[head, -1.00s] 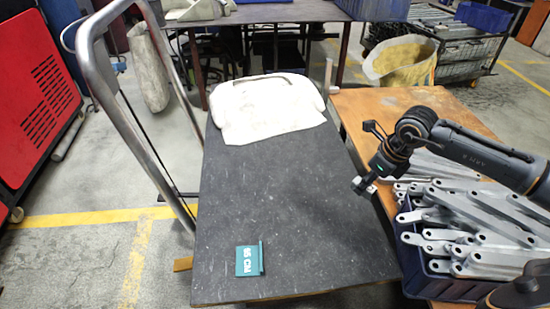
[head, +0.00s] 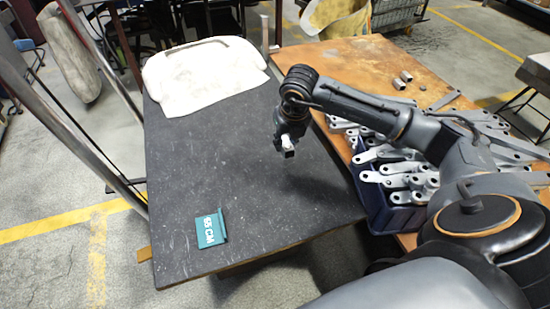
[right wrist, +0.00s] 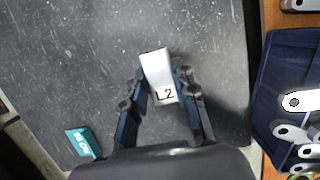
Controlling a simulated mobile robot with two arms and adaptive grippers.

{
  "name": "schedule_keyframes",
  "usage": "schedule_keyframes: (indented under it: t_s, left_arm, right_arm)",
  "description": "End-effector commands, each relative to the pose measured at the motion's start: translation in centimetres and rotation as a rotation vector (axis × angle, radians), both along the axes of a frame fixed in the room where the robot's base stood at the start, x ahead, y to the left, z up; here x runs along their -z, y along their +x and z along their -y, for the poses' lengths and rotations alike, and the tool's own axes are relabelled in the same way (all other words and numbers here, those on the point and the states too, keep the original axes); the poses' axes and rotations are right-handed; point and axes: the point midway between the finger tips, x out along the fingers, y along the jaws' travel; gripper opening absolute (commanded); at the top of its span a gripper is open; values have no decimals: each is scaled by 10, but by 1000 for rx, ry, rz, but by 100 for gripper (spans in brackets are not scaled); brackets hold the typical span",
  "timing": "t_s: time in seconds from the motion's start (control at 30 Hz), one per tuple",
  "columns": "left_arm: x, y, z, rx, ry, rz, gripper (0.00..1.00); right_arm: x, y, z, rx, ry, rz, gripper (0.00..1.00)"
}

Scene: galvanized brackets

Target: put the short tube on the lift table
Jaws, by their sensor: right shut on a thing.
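My left gripper is not in view.
A teal sign (head: 210,230) stands near the table's front edge. A white cloth-like piece (head: 200,75) covers the far end. A blue crate (head: 378,212) of metal brackets and an orange-brown bench (head: 345,62) with small tubes (head: 403,79) are at right. The table's middle is bare.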

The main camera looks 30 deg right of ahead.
Motion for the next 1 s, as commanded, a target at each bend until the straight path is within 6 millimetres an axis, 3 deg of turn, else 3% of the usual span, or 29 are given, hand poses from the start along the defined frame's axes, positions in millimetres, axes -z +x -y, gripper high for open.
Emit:
schedule_keyframes:
  t_s: [0.1,0.4,0.5,0.57,1.0]
  left_arm:
    - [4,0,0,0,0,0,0]
    - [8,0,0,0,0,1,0]
    - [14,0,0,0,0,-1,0]
    - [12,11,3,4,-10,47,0]
    - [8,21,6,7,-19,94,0]
  right_arm:
    - [16,4,-12,-2,1,1,0]
    - [36,8,-28,-2,3,0,0]
    - [54,7,-25,0,0,-2,0]
    - [60,8,-25,0,0,0,0]
    - [63,8,-25,-1,0,1,0]
